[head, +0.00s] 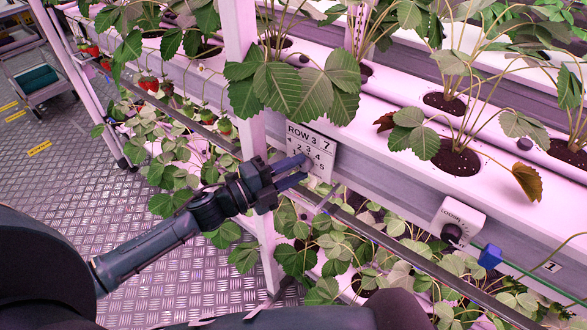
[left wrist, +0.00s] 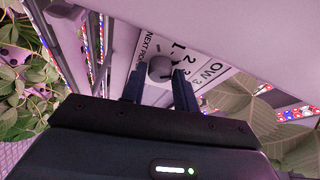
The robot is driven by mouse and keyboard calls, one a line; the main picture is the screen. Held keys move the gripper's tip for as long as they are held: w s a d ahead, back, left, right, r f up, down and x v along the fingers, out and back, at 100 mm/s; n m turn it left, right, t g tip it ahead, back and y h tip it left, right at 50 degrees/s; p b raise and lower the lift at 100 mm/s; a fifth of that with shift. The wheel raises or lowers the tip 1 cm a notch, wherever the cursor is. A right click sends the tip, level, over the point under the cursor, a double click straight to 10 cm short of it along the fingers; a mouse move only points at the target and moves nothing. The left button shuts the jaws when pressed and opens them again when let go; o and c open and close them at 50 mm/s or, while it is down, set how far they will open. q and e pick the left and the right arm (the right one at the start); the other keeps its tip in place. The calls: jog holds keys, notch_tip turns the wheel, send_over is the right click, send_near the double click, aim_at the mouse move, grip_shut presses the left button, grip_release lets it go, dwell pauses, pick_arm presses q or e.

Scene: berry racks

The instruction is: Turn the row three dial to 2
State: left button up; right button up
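The row three dial plate (head: 322,148) is a white card with "ROW 3" and several digits, fixed to the rack's front rail beside a post. In the left wrist view the plate (left wrist: 207,76) also carries "NEXT PICK", and the grey round dial knob (left wrist: 160,67) shows on it. The knob's exact pointer setting is too small to tell. My left gripper (head: 298,170) is at the plate's lower left. In the left wrist view the gripper (left wrist: 158,88) is open, with the knob in line between its fingertips; I cannot tell whether they touch it. My right gripper is not in view.
A white box with a black knob (head: 451,233) and a blue fitting (head: 490,257) sit further right on the rail. A post (head: 240,40) stands left of the plate. Strawberry leaves hang above and below. A grey cart (head: 40,80) stands on the floor at upper left.

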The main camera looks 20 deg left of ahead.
pick_arm(q)
jog(key=o, duration=0.3)
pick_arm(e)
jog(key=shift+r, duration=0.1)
pick_arm(q)
jog(key=shift+o, duration=0.2)
jog(key=r+b+v, duration=0.1)
jog(key=v, duration=1.2)
jog(key=shift+f, duration=0.5)
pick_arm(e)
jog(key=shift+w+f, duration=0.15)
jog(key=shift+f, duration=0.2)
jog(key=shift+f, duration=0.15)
